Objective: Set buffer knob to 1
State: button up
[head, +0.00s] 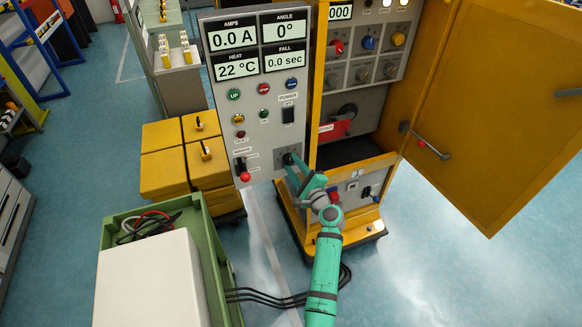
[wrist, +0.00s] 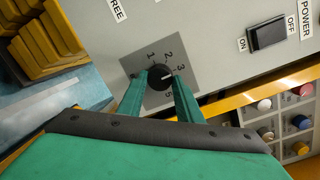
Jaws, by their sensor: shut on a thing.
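The buffer knob (wrist: 159,77) is a round black knob on a grey square plate (wrist: 188,50) with numbers around it. The digits 1, 2 and 3 show above and right of it, and a 5 below right; other digits are hidden by my fingers. The knob's white mark points right, near the 3 side, not at the 1. My gripper (wrist: 161,85) has one green finger on each side of the knob and is shut on it. In the head view my gripper (head: 291,162) reaches the knob at the lower right of the grey control panel (head: 263,105).
A power switch (wrist: 268,34) sits on the same panel. A red-tipped lever (head: 244,174) is left of the knob. A yellow cabinet with an open door (head: 500,110) stands to the right, and yellow boxes (head: 165,160) to the left. A green cart (head: 190,210) is at the front left.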

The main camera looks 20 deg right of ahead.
jog(key=n, duration=0.4)
jog(key=shift+w+a+r+g, duration=0.1)
jog(key=shift+a+g, duration=0.15)
jog(key=shift+g, duration=0.05)
jog(key=n, duration=0.4)
jog(key=shift+a+n+h, duration=0.1)
jog(key=shift+n+h, duration=0.2)
jog(key=shift+h, duration=0.1)
jog(key=n, duration=0.4)
jog(key=shift+n+h, duration=0.3)
jog(key=shift+n, duration=0.1)
jog(key=shift+w+a+n+g, duration=0.15)
jog(key=shift+a+n+g, duration=0.15)
jog(key=shift+n, duration=0.6)
jog(key=shift+d+n+h, duration=0.25)
jog(key=shift+n+h, duration=0.05)
jog(key=shift+n, duration=0.1)
jog(key=shift+a+n, duration=0.3)
jog(key=shift+d, duration=0.1)
jog(key=shift+d+f, duration=0.2)
